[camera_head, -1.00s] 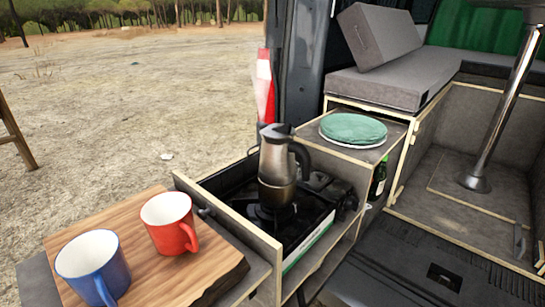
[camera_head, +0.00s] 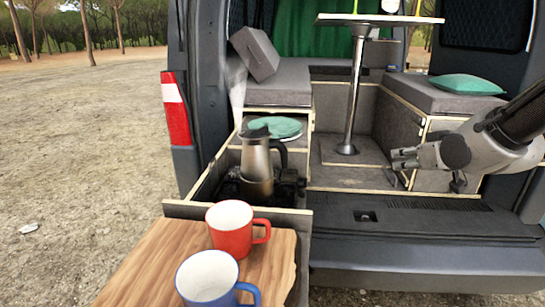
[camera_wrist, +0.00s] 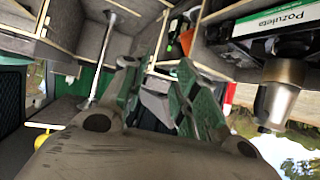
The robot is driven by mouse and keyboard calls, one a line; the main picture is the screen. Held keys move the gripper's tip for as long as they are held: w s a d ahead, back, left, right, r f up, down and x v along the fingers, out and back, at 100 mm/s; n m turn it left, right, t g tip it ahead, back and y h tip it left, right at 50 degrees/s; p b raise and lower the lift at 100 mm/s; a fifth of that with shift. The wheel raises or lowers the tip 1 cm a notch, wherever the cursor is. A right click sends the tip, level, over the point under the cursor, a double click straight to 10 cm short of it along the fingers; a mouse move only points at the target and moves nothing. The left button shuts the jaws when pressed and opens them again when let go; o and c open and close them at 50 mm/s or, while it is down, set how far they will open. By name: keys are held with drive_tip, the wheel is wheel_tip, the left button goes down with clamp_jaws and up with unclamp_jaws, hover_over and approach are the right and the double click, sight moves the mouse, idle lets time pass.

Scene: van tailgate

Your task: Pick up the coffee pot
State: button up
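The coffee pot (camera_head: 257,163) is a metal moka pot with a dark lid and dark handle. It stands upright on the black stove (camera_head: 229,188) in the pull-out kitchen box, handle toward the right. In the wrist view the pot (camera_wrist: 283,88) shows at the right edge, tilted by the camera's angle. My gripper (camera_head: 394,158) is right of the pot in the head view, well apart from it. In the wrist view its two green-padded fingers (camera_wrist: 160,92) are spread with a gap between them. I see nothing held.
A red mug (camera_head: 229,241) and a blue mug (camera_head: 206,281) stand on a wooden board (camera_head: 160,262) in front of the stove. A green-topped plate (camera_head: 289,128) lies behind the pot. A metal table leg (camera_head: 356,90) rises inside the van. Space between gripper and pot looks clear.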

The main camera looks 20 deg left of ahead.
drive_tip(key=s+a+f+n+y, duration=0.1)
drive_tip(key=a+f+n+y, duration=0.25)
drive_tip(key=a, duration=1.05)
drive_tip(key=n+y, duration=0.2)
drive_tip(key=y, duration=0.3)
approach(287, 167)
drive_tip(key=x, duration=1)
clamp_jaws()
